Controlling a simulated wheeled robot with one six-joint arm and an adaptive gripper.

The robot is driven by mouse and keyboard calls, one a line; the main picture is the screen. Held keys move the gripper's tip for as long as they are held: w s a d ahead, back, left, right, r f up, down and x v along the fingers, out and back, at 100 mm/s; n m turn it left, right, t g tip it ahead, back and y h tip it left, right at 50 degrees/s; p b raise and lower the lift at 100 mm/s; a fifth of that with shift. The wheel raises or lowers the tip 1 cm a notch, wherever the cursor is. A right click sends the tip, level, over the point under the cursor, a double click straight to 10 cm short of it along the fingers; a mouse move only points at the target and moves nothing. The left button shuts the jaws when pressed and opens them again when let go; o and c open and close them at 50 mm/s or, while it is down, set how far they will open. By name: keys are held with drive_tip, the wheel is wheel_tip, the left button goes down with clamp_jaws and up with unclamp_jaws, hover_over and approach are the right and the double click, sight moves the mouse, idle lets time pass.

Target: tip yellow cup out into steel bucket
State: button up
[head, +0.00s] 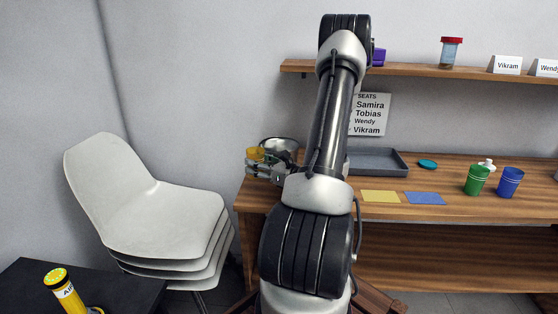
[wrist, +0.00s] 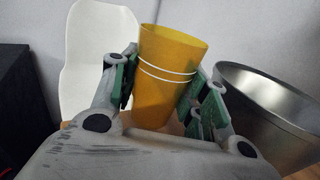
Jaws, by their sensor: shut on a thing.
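The yellow cup (wrist: 165,75), with two white bands, is held between the green-padded fingers of my gripper (wrist: 158,100) in the wrist view. It looks close to upright, leaning slightly; its inside is hidden. In the head view the yellow cup (head: 255,154) shows at the left end of the wooden counter, with my gripper (head: 262,165) around it. The steel bucket (wrist: 270,110) is just right of the cup in the wrist view, its open rim showing. In the head view the bucket (head: 280,145) is behind my gripper, partly hidden.
The counter (head: 430,205) holds a grey tray (head: 375,172), yellow and blue mats, a green cup (head: 476,180) and a blue cup (head: 509,182). Stacked white chairs (head: 150,205) stand left of the counter. A shelf (head: 420,72) runs above it. A dark table (head: 30,285) is at lower left.

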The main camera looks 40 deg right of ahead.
sight(257, 150)
drive_tip(key=shift+r, duration=2.5)
drive_tip(key=shift+a, duration=0.15)
